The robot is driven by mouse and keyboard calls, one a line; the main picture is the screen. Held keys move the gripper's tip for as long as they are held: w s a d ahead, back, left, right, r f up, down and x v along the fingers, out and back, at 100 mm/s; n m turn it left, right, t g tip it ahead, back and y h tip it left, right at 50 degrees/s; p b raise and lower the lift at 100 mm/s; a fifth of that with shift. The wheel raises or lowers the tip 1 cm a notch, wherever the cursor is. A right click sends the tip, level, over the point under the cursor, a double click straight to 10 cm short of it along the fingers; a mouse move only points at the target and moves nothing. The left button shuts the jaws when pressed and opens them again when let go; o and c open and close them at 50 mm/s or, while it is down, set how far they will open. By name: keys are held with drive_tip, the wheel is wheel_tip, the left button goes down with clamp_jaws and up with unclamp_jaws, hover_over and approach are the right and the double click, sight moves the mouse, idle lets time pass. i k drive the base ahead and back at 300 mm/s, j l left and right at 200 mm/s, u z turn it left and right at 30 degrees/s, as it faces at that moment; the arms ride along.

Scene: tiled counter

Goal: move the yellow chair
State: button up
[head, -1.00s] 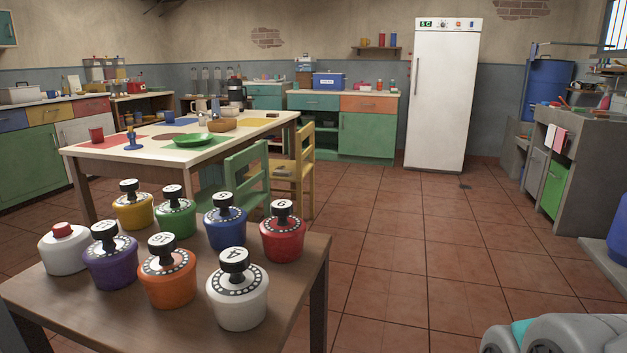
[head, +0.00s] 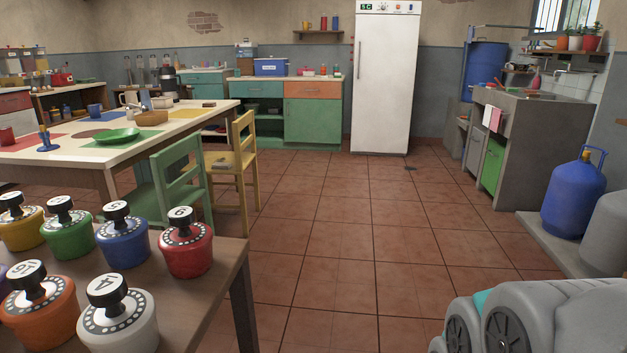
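The yellow chair (head: 243,165) stands upright on the tiled floor at the right side of the dining table (head: 108,180), its backrest toward the right. Some small thing lies on its seat, too small to tell. A green chair (head: 178,190) stands nearer to me and overlaps it in part. My gripper is not in view; only a grey part, likely of my own arm, shows at the bottom right.
A brown table (head: 228,263) with several coloured weights, among them a red one (head: 186,245), is close at the lower left. Blue gas cylinder (head: 575,198) and grey sink counter (head: 537,140) stand right. White fridge (head: 385,85) stands at back. The middle floor is clear.

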sight(240, 159)
drive_tip(key=i+l, duration=0.25)
drive_tip(key=i, duration=0.2)
drive_tip(key=i+l, duration=0.3)
drive_tip(key=i, duration=0.15)
drive_tip(key=i+l, duration=0.25)
drive_tip(key=i, duration=0.25)
drive_tip(key=i+l, duration=0.3)
drive_tip(key=i, duration=0.15)
drive_tip(key=i+u, duration=0.95)
drive_tip(key=i+l+u, duration=0.3)
drive_tip(key=u, duration=0.2)
drive_tip(key=i+l+u, duration=0.95)
drive_tip(key=l, duration=0.15)
drive_tip(key=i+l+u, duration=0.1)
drive_tip(key=l+u, duration=0.15)
drive_tip(key=l, duration=0.15)
